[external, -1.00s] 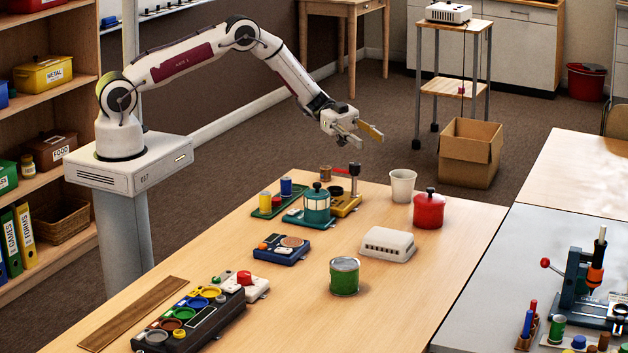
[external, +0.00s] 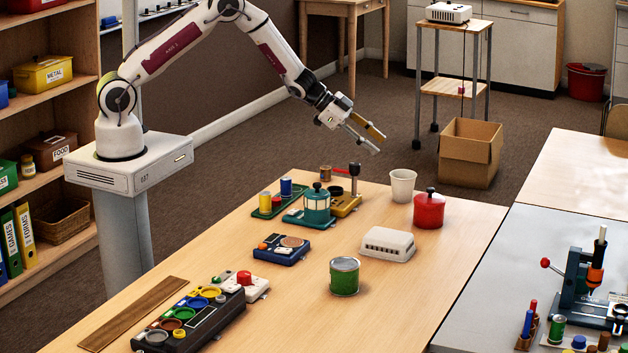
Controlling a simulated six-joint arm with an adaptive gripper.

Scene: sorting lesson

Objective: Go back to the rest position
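My gripper (external: 378,143) is in the air above the far end of the wooden table (external: 330,320), higher than the things on it. Its two fingers, one grey and one yellowish, are apart with nothing between them. It points down and to the right. My arm is bent, rising from its grey base at the left with the elbow at the top edge of the picture.
Below my gripper stand a teal canister (external: 316,207), a yellow device (external: 345,203), a white cup (external: 402,186) and a red pot (external: 429,211). Nearer are a white box (external: 388,244), a green can (external: 344,276) and a black tray (external: 190,320). A shelf (external: 45,100) stands left.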

